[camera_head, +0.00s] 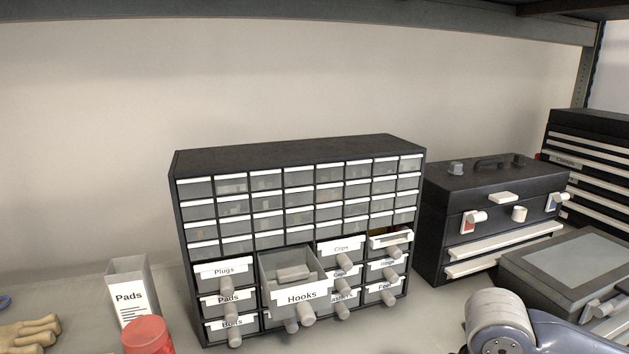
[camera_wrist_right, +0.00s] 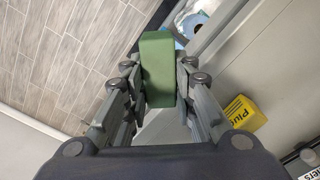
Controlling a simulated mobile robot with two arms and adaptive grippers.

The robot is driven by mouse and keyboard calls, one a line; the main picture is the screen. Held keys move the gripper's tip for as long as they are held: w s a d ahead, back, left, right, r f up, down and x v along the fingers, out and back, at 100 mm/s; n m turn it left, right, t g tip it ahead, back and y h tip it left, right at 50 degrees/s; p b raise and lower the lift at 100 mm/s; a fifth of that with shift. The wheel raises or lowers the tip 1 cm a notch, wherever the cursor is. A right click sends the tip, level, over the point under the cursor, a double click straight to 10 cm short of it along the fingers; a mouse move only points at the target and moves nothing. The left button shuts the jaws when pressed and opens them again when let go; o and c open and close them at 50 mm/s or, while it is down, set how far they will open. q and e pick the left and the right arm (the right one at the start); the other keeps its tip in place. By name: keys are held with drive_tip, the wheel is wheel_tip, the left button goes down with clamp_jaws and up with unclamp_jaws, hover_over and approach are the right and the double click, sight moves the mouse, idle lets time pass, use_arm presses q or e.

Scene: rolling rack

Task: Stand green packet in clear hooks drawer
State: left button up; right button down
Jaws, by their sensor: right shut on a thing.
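The green packet (camera_wrist_right: 158,70) is a small upright block in the right wrist view. My right gripper (camera_wrist_right: 160,82) is shut on it, with a finger on each side. The packet is outside the head view, where only a part of my right arm shows at the bottom right. The Hooks drawer (camera_head: 302,296) is pulled out of the black drawer cabinet (camera_head: 295,150), low and left of its middle. It is open at the top, and a grey block-like thing (camera_head: 293,272) shows inside. My left gripper is in neither view.
A grey Pads bin (camera_head: 129,292) and a red-lidded jar (camera_head: 147,335) stand left of the cabinet. Gloves (camera_head: 28,332) lie at far left. A black toolbox (camera_head: 490,205) and a grey case (camera_head: 565,270) stand right. A yellow box (camera_wrist_right: 245,113) shows in the wrist view.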

drive_tip(key=n, duration=0.2)
drive_tip(key=a+n, duration=0.1)
drive_tip(key=n, duration=0.3)
drive_tip(key=shift+s+a+f, duration=0.15)
drive_tip(key=shift+s+f, duration=0.05)
drive_tip(key=shift+s, duration=0.15)
drive_tip(key=m, duration=0.3)
drive_tip(key=shift+w+d+r+m, duration=0.1)
drive_tip(key=shift+w+d+m, duration=0.2)
drive_tip(key=shift+d, duration=0.1)
drive_tip(key=m, duration=0.2)
drive_tip(key=d+m, duration=0.1)
drive_tip(key=m, duration=0.1)
drive_tip(key=shift+w+r, duration=0.15)
drive_tip(key=shift+w, duration=0.05)
drive_tip(key=m, duration=0.2)
drive_tip(key=d+m, duration=0.1)
drive_tip(key=m, duration=0.4)
drive_tip(key=shift+w+d+r, duration=0.25)
drive_tip(key=shift+w, duration=0.1)
drive_tip(key=w+d+r+m, duration=0.1)
drive_tip(key=d+m, duration=0.3)
drive_tip(key=m, duration=1.4)
drive_tip(key=w+d+r+m, duration=0.1)
drive_tip(key=d+m, duration=0.4)
drive_tip(key=m, duration=1.2)
drive_tip(key=shift+w+d+r+m, duration=0.15)
drive_tip(key=shift+r+m, duration=0.25)
drive_tip(key=shift+r, duration=0.15)
